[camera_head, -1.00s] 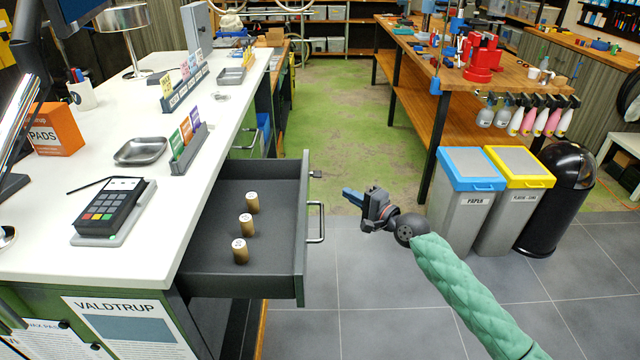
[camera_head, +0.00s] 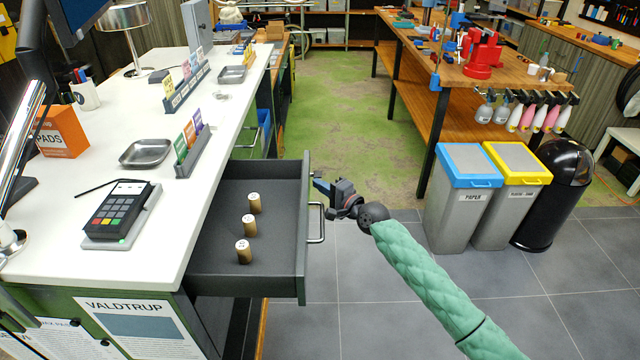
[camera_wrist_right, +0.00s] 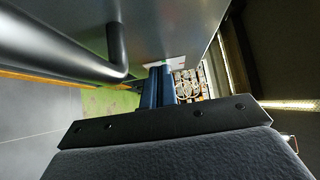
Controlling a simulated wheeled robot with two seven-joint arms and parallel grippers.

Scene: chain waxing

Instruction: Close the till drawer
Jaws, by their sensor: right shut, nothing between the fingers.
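The till drawer (camera_head: 240,272) is grey and stands pulled out from the white counter, with several cork-coloured rolls in it. Its bar handle (camera_head: 319,222) is on the front face and also shows large in the right wrist view (camera_wrist_right: 60,42). My right gripper (camera_head: 318,183) is shut and empty, with blue fingers. It is just off the drawer front, near the handle's far end. In the right wrist view its fingertips (camera_wrist_right: 160,72) point along the grey drawer front (camera_wrist_right: 175,25); I cannot tell whether they touch it. My left gripper is not in view.
The white counter (camera_head: 75,265) carries a card terminal (camera_head: 117,212), a metal dish (camera_head: 146,152) and an orange box (camera_head: 62,132). Paper (camera_head: 464,200) and yellow-lidded (camera_head: 511,200) bins and a black bin (camera_head: 550,200) stand right of my arm. The floor before the drawer is clear.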

